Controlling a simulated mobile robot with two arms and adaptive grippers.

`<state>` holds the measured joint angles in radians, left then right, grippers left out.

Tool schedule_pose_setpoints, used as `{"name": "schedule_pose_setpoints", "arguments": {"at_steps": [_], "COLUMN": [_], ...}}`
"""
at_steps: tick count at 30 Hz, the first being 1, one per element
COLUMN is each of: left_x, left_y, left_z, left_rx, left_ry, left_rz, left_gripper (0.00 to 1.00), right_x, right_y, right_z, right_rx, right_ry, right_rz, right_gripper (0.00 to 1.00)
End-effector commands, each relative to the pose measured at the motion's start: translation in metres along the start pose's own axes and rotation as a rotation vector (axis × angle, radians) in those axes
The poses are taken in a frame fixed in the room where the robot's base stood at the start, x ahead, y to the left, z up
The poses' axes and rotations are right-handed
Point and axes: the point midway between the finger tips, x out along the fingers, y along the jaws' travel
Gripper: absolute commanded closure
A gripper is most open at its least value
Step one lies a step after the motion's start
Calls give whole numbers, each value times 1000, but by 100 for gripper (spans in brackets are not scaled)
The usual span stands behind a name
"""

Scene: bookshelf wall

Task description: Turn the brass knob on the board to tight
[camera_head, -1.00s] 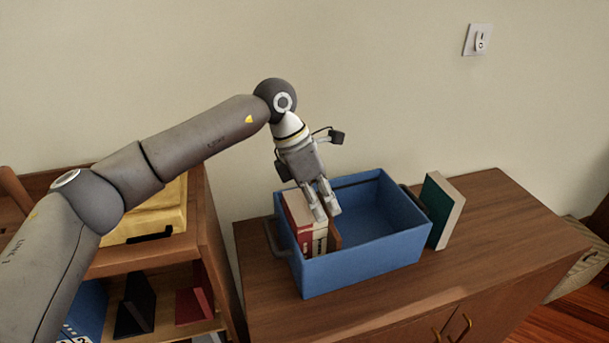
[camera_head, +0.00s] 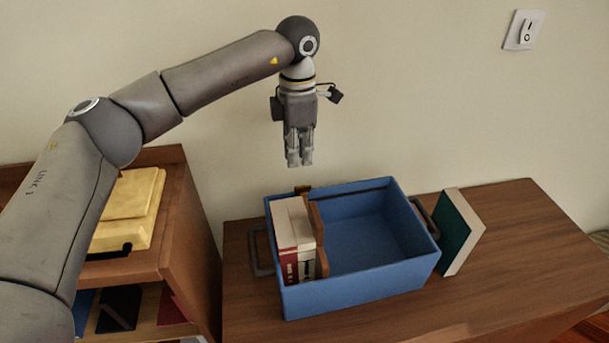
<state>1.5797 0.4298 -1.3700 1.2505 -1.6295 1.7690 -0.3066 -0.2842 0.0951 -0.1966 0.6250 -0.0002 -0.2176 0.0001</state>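A brown wooden board (camera_head: 317,228) stands upright in the blue box (camera_head: 365,283), against the right side of a few books (camera_head: 295,225). A small dark brass-coloured piece (camera_head: 303,190) shows at the box's back rim near the board's top; I cannot tell whether it is the knob. No tight mark is readable. My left gripper (camera_head: 300,163) points down above the books and board, clear of them. Its fingers are together and nothing is between them. My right gripper is not in view.
The box stands on a wooden cabinet (camera_head: 520,240). A yellow case (camera_head: 130,210) sits on the shelf unit at left. A switch (camera_head: 524,30) is on the wall. The cabinet top at right is clear.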

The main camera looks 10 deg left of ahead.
Motion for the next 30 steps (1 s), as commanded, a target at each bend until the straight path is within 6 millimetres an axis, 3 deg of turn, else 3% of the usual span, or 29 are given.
{"name": "schedule_pose_setpoints", "arguments": {"at_steps": [6, 13, 19, 26, 30], "left_x": [41, 76, 88, 89, 88], "left_y": [-1, -1, 0, 0, 0], "left_z": [-1, 0, 0, 0, 0], "left_rx": [-1, -1, 0, 0, 0], "left_ry": [1, 0, -1, -2, -2], "left_rz": [-4, -3, -1, -1, -1], "left_gripper": [85, 85, 85, 85, 100], "right_x": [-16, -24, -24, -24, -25], "right_y": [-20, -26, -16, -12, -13], "right_z": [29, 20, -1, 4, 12], "right_rx": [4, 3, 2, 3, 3], "right_ry": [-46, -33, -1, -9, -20], "right_rz": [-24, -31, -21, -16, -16], "right_gripper": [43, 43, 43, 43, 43]}}
